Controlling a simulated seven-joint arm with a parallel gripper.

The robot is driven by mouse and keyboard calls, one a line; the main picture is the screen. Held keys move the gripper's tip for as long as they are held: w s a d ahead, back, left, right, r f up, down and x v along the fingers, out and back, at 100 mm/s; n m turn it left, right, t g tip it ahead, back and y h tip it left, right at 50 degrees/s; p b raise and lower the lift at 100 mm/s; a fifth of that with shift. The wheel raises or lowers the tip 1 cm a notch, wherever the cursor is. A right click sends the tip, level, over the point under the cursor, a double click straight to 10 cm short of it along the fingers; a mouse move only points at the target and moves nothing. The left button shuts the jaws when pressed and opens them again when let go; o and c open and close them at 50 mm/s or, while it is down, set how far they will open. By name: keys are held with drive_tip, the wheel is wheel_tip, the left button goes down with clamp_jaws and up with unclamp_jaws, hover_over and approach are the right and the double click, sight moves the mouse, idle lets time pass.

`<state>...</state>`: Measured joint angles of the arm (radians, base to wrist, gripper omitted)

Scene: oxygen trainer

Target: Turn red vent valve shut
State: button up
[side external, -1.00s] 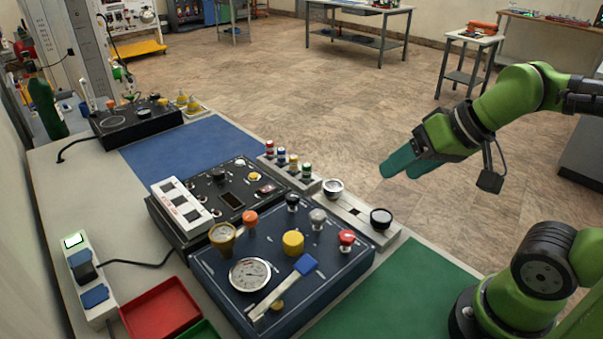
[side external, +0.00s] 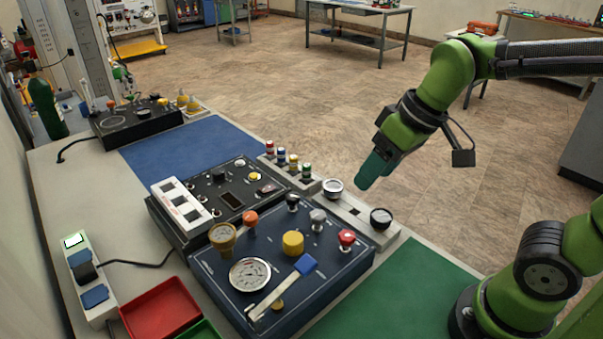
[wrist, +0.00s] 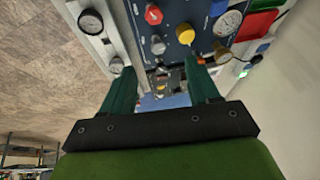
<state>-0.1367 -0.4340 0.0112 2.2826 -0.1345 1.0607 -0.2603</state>
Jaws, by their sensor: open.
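The red vent valve (side external: 347,238) is a small red knob at the right side of the dark blue panel (side external: 345,265). In the wrist view the red knob (wrist: 153,14) shows near the top, ahead of the fingers and left of the yellow knob. My gripper (side external: 368,178) is in the air above and behind the panel's right end, apart from the red knob. In the wrist view my gripper (wrist: 160,88) shows two green fingers spread apart with nothing between them.
A rail with round gauges (side external: 381,218) lies behind. The green mat (side external: 400,300) is clear.

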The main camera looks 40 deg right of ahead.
sight(346, 235)
drive_tip(key=w+a+r+n+g+h, duration=0.2)
drive_tip(key=w+a+n+g, duration=0.15)
drive_tip(key=n, duration=1.05)
drive_tip(key=shift+g, duration=0.35)
drive_tip(key=f, duration=1.1)
drive_tip(key=d+f, duration=0.1)
drive_tip(key=f, duration=0.5)
drive_tip(key=shift+s, duration=0.2)
drive_tip(key=c, duration=1)
